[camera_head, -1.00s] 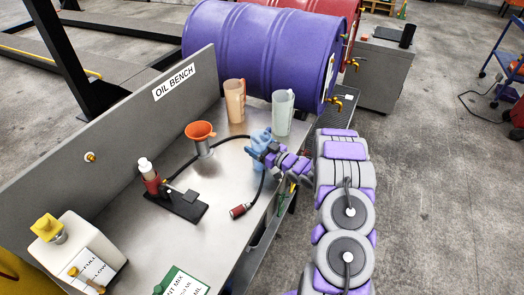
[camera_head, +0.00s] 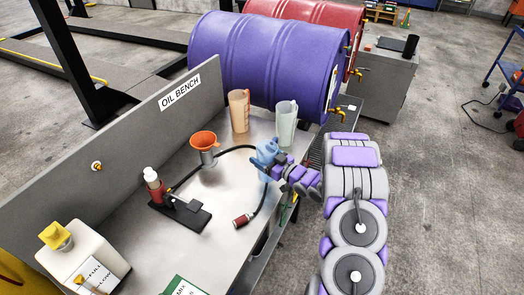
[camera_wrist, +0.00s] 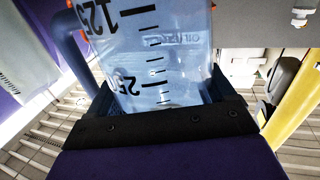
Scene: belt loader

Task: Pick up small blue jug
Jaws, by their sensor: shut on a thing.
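The small blue jug (camera_head: 267,152) is at the front edge of the bench, in my gripper (camera_head: 277,167). In the wrist view the translucent blue jug (camera_wrist: 155,55) fills the middle, with black measuring marks and a handle at its left. My gripper (camera_wrist: 160,98) is shut on it, with a jaw at each side of the jug's body. The jug's lower part is hidden by the gripper. Whether its base touches the bench top cannot be told.
On the bench (camera_head: 222,220) stand a clear jug (camera_head: 286,125), an amber jug (camera_head: 239,112), an orange funnel (camera_head: 204,141), a red-and-black pump tool (camera_head: 165,192) with a hose, and a white container (camera_head: 82,255). A purple drum (camera_head: 262,65) lies behind.

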